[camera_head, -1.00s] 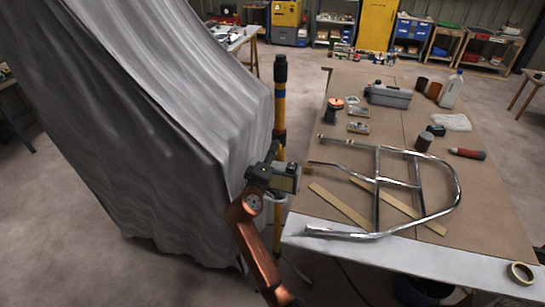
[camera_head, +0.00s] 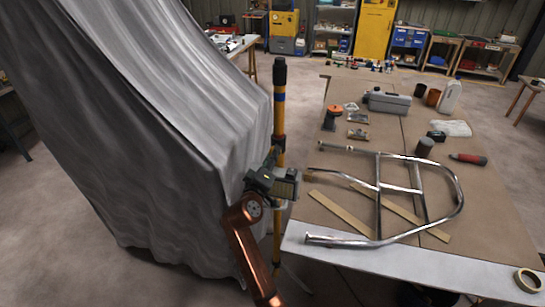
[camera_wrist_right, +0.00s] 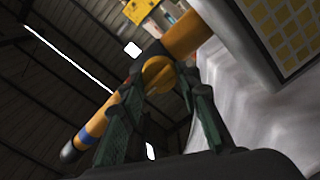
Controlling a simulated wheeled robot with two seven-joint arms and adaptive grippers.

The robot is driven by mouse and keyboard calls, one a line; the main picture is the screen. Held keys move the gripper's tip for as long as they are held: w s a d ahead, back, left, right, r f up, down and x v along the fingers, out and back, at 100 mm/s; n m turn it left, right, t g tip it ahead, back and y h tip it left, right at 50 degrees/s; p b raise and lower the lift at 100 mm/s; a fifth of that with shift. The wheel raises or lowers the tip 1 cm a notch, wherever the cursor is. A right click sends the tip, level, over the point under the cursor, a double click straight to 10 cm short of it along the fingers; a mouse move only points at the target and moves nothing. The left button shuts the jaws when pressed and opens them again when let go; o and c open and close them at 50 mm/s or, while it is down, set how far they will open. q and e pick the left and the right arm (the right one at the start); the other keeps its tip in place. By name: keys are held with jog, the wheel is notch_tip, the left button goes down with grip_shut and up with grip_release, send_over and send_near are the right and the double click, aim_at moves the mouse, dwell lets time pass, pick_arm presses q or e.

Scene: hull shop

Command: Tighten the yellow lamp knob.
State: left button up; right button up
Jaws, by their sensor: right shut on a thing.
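The yellow lamp pole (camera_head: 279,112) stands upright between the grey draped shape and the table, with a black top and a blue band. In the right wrist view the pole (camera_wrist_right: 96,126) runs diagonally. The round yellow knob (camera_wrist_right: 158,74) sits at a dark collar on it, between the two finger tips. My right gripper (camera_head: 274,158) is at the pole at mid height, and its fingers (camera_wrist_right: 160,84) are shut on the knob. In the head view the knob cannot be made out behind the gripper. My left gripper is out of view.
A large grey draped cover (camera_head: 165,140) stands close on the left. The table (camera_head: 345,225) on the right carries a bent chrome tube frame (camera_head: 378,195), wooden strips, a tape roll (camera_head: 528,280) and several small tools and containers. Open floor lies beyond the pole.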

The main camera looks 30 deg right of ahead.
jog(key=o, duration=1.2)
jog(key=shift+c, duration=0.2)
notch_tip(320, 180, up, 10)
jog(key=shift+s+r, duration=0.1)
jog(key=shift+s, duration=0.05)
jog(key=shift+w, duration=0.3)
jog(key=shift+s, duration=0.1)
